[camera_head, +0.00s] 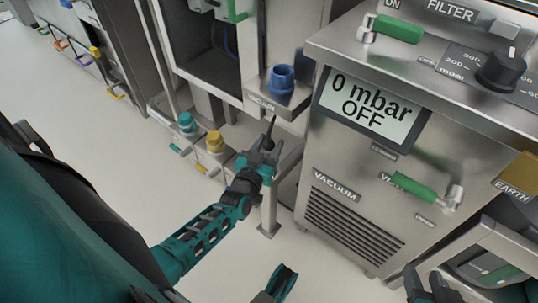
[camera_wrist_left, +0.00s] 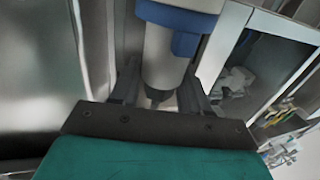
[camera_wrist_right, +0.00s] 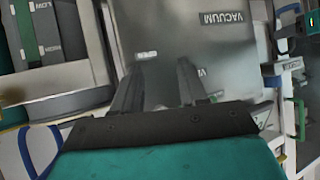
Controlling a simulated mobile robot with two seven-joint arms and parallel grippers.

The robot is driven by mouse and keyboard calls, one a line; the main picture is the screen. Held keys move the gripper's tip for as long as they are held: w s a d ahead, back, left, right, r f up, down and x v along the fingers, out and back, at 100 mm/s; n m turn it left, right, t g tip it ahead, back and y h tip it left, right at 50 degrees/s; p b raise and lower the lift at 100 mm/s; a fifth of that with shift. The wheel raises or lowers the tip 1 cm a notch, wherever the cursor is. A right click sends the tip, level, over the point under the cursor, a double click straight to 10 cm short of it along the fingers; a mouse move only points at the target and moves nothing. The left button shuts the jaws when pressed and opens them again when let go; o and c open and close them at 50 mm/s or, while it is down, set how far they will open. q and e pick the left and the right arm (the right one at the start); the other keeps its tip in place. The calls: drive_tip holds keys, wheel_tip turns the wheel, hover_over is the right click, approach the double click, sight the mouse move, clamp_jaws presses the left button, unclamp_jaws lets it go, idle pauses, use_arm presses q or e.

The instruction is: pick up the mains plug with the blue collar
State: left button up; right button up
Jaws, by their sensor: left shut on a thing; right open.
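The mains plug (camera_wrist_left: 168,58) shows in the left wrist view as a pale grey cylinder with a blue collar (camera_wrist_left: 187,42). Its narrow dark end lies between the fingers of my left gripper (camera_wrist_left: 160,90), which is shut on it. In the head view my left gripper (camera_head: 266,146) is just in front of and below a small steel shelf. My right gripper (camera_head: 426,282) is open and empty at the bottom right, before the steel machine. It shows in the right wrist view (camera_wrist_right: 158,80).
A blue socket (camera_head: 281,80) stands on the shelf (camera_head: 273,105) labelled VACUUM. The steel machine (camera_head: 335,190) with its display is close on the right. Teal (camera_head: 187,123) and yellow (camera_head: 215,142) fittings are left of my left gripper. Open floor (camera_head: 100,130) lies further left.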

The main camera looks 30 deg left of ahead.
use_arm(q)
drive_tip(key=c, duration=0.6)
drive_tip(key=shift+c, duration=0.2)
